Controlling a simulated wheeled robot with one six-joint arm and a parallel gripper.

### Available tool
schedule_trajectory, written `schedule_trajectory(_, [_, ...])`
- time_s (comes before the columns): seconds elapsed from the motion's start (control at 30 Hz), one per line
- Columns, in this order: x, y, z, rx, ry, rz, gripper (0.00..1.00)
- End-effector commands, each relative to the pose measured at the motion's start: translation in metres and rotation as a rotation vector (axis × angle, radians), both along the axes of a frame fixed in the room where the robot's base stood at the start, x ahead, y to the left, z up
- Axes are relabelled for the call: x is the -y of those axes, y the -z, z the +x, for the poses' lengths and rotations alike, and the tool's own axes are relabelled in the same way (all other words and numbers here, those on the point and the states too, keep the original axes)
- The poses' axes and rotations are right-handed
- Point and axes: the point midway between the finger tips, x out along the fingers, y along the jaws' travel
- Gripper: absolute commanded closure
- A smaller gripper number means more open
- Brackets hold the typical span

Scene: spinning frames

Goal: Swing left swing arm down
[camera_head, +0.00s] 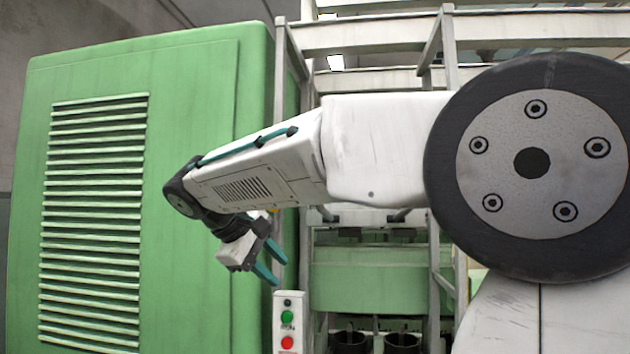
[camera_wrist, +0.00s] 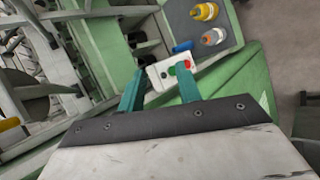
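My gripper (camera_head: 268,272) is in front of the green machine housing, just above and left of a control box. Its two teal fingers are apart with nothing visible between them. In the wrist view, the gripper (camera_wrist: 160,88) points toward the box, which lies beyond the fingertips. The spinning frame (camera_head: 375,35) has white beams and posts behind my arm. I cannot tell which part is the left swing arm; my arm hides much of the frame's middle.
The control box (camera_head: 288,322) has green and red buttons. It also shows in the wrist view (camera_wrist: 160,74). The green housing (camera_head: 190,200) fills the left. Dark cans (camera_head: 350,341) stand low in the frame. A yellow bottle (camera_wrist: 204,12) and an orange-topped one (camera_wrist: 214,37) lie beyond the box.

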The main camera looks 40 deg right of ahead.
Motion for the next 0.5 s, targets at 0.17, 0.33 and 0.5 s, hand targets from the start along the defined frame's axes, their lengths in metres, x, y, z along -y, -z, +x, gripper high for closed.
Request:
schedule_trajectory(0.17, [0.028,-0.121,0.041,-0.006,0.080,-0.352,0.66])
schedule_trajectory(0.33, [0.037,-0.186,0.020,-0.004,0.174,-0.496,0.66])
schedule_trajectory(0.5, [0.047,-0.187,0.011,-0.043,0.190,-0.513,0.66])
